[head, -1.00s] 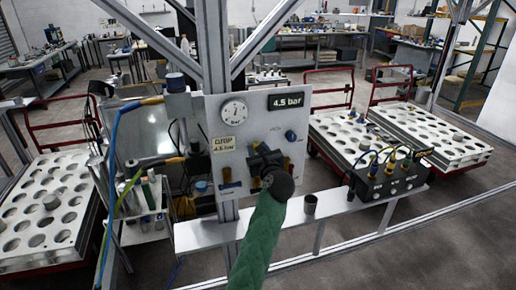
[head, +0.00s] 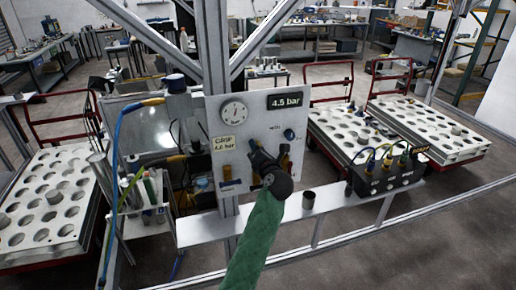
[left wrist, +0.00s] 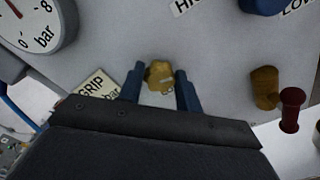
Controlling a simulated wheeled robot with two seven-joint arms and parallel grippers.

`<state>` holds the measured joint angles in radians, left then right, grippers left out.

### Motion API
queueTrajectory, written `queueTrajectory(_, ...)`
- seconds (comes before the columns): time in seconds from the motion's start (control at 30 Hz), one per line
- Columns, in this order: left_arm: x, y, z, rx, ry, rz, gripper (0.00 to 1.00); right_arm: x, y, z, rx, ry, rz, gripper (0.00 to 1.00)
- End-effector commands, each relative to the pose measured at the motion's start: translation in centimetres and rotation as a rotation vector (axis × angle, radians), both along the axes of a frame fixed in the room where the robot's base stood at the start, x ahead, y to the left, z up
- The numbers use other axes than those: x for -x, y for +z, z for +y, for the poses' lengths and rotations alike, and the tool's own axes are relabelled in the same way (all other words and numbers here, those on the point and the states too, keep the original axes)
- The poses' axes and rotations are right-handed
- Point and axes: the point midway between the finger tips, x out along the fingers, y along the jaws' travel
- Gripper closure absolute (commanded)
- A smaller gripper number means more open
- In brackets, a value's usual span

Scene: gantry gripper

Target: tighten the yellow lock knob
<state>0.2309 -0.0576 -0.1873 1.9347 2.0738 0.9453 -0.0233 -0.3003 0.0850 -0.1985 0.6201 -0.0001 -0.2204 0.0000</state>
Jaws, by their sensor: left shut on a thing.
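The yellow lock knob (left wrist: 160,74) is a small brass-coloured piece on the grey panel (left wrist: 215,55) in the left wrist view. My left gripper (left wrist: 160,86) has its two blue fingers on either side of the knob and is shut on it. In the head view my left gripper (head: 258,152) is tilted against the panel's lower middle, and its dark body hides the knob. My right gripper is not in view.
The panel carries a pressure gauge (head: 234,111), a 4.5 bar display (head: 285,100) and a blue knob (head: 289,134). A brass fitting (left wrist: 265,88) and a red knob (left wrist: 290,108) are right of my fingers. A dark cup (head: 308,200) and black box (head: 385,174) stand on the shelf.

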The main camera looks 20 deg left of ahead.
Motion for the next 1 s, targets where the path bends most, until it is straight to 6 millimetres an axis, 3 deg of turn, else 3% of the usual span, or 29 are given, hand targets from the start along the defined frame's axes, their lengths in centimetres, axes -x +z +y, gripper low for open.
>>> queueTrajectory(0.5, 0.0, -0.2, -0.1, -0.405, -0.001, 0.276, 0.88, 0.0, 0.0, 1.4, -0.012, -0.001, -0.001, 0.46)
queueTrajectory(1.0, -0.1, -0.3, -0.1, -0.797, -0.001, 0.539, 0.88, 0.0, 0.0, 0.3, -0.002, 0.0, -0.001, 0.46)
